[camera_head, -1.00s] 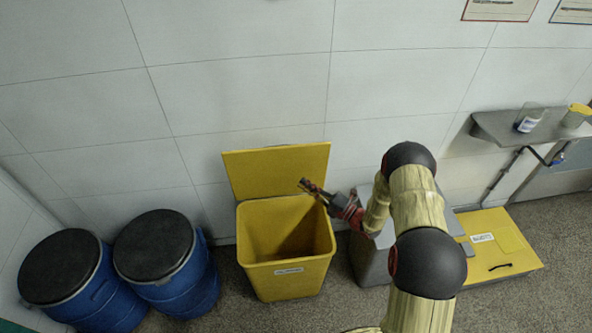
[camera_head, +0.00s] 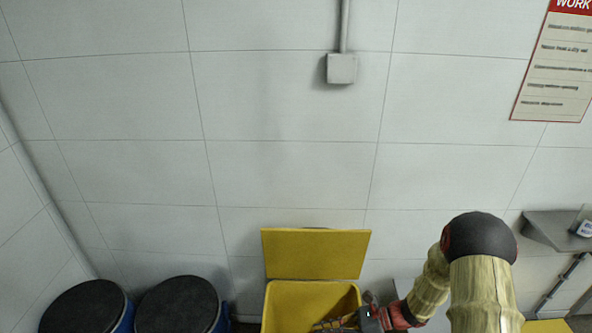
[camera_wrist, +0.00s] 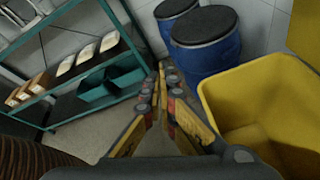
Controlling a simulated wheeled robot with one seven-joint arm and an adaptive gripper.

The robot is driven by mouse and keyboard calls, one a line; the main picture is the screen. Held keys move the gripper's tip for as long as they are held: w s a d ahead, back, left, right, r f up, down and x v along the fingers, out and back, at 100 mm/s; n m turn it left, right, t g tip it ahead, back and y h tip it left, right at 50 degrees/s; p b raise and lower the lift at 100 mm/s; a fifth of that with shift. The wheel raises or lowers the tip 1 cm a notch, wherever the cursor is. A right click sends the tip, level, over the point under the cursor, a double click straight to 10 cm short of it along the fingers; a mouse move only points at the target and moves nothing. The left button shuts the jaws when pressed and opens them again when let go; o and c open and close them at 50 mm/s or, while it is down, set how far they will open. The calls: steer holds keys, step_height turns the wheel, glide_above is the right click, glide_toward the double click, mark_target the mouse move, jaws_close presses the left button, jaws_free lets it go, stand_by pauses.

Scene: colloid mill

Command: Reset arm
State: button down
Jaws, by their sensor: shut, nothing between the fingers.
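My gripper (camera_wrist: 158,88) is shut and empty in the wrist view, its fingers together at the tips. In the head view my gripper (camera_head: 330,325) shows near the bottom edge, in front of the yellow bin's opening, at its right part. The yellow bin (camera_head: 290,305) stands against the wall with its lid (camera_head: 315,253) raised. In the wrist view the yellow bin (camera_wrist: 235,88) is to the right of my fingers. The lower part of the bin is cut off in the head view.
Two blue drums with black lids (camera_head: 180,305) (camera_wrist: 205,55) stand left of the bin. A green shelf rack (camera_wrist: 90,75) with boxes and bins is at the left in the wrist view. A grey wall shelf (camera_head: 560,230) is at the right.

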steer(key=s+d+r+n+g+h, duration=0.1)
steer(key=s+d+r+n+h, duration=0.5)
steer(key=r+n, duration=0.25)
steer(key=s+d+r+n+h, duration=0.45)
steer(key=s+r+n, duration=0.35)
steer(key=n, duration=0.2)
steer(key=s+r+n+t+h, duration=0.3)
steer(key=r+t, duration=0.3)
steer(key=r, duration=1)
steer(key=shift+s+d+r+n+t, duration=0.2)
steer(key=shift+s+d+n+t, duration=0.1)
steer(key=shift+s+n, duration=0.35)
